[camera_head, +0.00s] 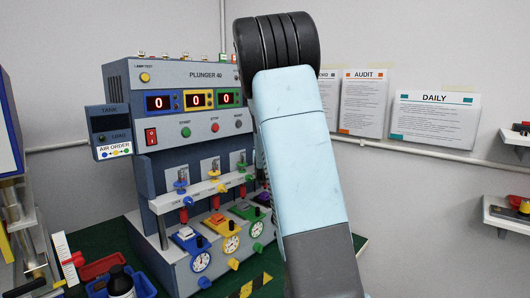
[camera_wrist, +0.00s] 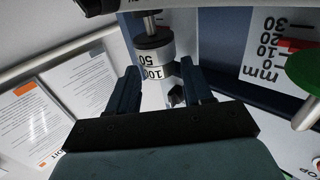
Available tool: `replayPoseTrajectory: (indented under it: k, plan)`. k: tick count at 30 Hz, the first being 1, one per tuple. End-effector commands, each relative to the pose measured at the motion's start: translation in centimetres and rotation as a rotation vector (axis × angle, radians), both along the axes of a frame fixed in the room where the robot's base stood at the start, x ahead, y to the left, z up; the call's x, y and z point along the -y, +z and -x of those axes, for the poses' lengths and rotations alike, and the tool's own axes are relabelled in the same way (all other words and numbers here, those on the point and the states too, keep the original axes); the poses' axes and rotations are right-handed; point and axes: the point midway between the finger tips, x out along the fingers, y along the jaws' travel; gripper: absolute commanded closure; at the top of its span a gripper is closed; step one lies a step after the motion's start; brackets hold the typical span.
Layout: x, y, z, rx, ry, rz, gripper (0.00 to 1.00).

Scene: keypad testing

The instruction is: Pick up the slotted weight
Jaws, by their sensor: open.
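In the wrist view, grey metal slotted weights (camera_wrist: 153,54) sit stacked on a rod (camera_wrist: 150,22). Their white labels look like 50 and 100; I cannot tell which one the task means. My gripper (camera_wrist: 160,66) is open, its two dark fingers apart on either side of the labelled stack in the picture. Nothing is held between them. I cannot tell the exact depth between fingertips and weight. In the head view my own arm hides the gripper and the weights.
A blue-grey test machine (camera_head: 190,75) stands on a green bench (camera_head: 105,240). A scale in mm (camera_wrist: 275,45) and a green disc (camera_wrist: 305,70) are close by in the wrist view. A blue tray (camera_head: 143,284) lies front left. Wall shelves (camera_head: 505,215) are at right.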

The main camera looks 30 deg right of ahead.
Motion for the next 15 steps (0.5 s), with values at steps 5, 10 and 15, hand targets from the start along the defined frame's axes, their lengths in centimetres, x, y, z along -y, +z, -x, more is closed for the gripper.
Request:
replayPoseTrajectory:
  k: [5,10,15]
  plan:
    - [0.18,0.03,-0.41,0.0,0.0,-0.001,0.5]
    - [0.15,0.03,-0.39,0.0,0.001,-0.001,0.53]
    - [0.12,0.03,-0.4,0.0,0.001,-0.001,0.7]
